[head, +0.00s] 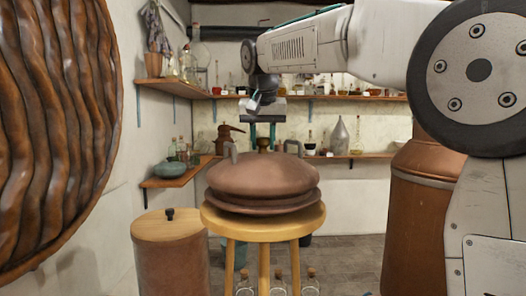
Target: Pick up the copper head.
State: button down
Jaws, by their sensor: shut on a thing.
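The copper head (262,174) is a wide brown-copper dome with a small knob on top and a grey upright handle at each side. It sits level over a round wooden stool (222,218), with a darker rim below the dome. I cannot tell whether any gap lies beneath it. My gripper (263,138) points straight down above the dome's centre. Its two dark fingers are closed on the knob, one at each side. The exact contact is small and partly hidden.
A copper vessel with a wooden lid (168,227) stands left of the stool. A large copper tank (414,215) stands to the right. Glass bottles (279,287) are below the stool. Wall shelves (174,88) with glassware run behind. A big ribbed wooden disc (55,130) fills the left.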

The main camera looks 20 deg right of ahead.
jog(key=shift+s+r, duration=0.1)
jog(key=shift+r, duration=1.55)
jog(key=s+d, duration=0.3)
jog(key=s, duration=0.4)
jog(key=s+d+r, duration=0.1)
jog(key=s+d, duration=0.2)
jog(key=s, duration=0.4)
jog(key=shift+s+d+r, duration=0.15)
jog(key=shift+s+d, duration=0.1)
jog(key=shift+d, duration=0.05)
jog(key=c, duration=1.8)
grip_release()
grip_shut()
jog(key=shift+r, duration=0.3)
